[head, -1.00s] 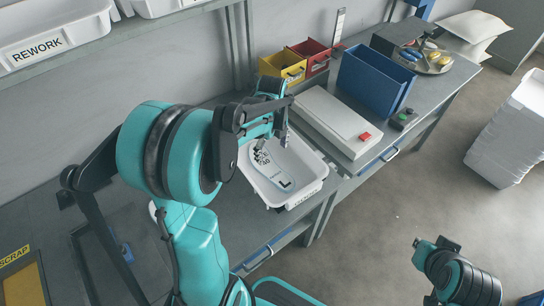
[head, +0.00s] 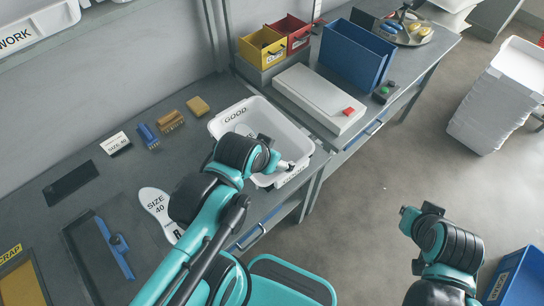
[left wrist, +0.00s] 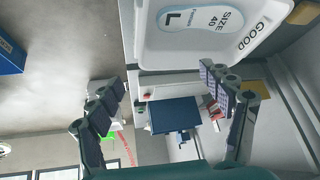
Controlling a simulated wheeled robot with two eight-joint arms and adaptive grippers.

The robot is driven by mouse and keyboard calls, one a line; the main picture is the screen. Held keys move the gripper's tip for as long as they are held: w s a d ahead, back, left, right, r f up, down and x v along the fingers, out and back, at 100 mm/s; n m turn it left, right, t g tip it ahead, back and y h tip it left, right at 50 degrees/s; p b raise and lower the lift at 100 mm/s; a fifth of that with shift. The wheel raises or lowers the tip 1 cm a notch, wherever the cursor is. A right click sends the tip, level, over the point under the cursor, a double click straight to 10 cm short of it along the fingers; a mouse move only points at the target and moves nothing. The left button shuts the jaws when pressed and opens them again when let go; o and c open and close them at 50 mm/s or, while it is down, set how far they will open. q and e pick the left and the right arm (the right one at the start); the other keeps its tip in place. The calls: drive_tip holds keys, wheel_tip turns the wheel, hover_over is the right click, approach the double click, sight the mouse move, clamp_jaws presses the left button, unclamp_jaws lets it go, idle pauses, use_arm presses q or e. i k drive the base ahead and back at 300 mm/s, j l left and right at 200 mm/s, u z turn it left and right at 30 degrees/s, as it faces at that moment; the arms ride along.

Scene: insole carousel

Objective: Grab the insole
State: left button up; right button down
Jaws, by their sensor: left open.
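A white insole marked SIZE 40 and R (head: 157,208) lies on the grey bench, partly hidden by my left arm. A second insole, marked SIZE 40 and L (left wrist: 190,25), lies in the white GOOD bin (left wrist: 258,38). In the head view only a sliver of this insole (head: 243,130) shows inside the bin (head: 290,128). My left gripper (head: 285,165) is at the bin's front right side in the head view. In the left wrist view its fingers (left wrist: 165,92) are spread and empty, with the bin beyond them. My right arm's end (head: 430,212) is over the floor; its jaw state is unclear.
Brushes (head: 170,121), a sponge (head: 198,105) and a black pad (head: 70,181) lie on the bench. A blue-handled tool (head: 118,250) lies in the front tray. A white box (head: 320,98) and blue bin (head: 350,58) stand to the right. Open floor lies beyond.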

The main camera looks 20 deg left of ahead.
sight(155, 202)
drive_tip(key=u, duration=2.45)
drive_tip(key=j+z, duration=0.2)
drive_tip(key=k+j, duration=0.05)
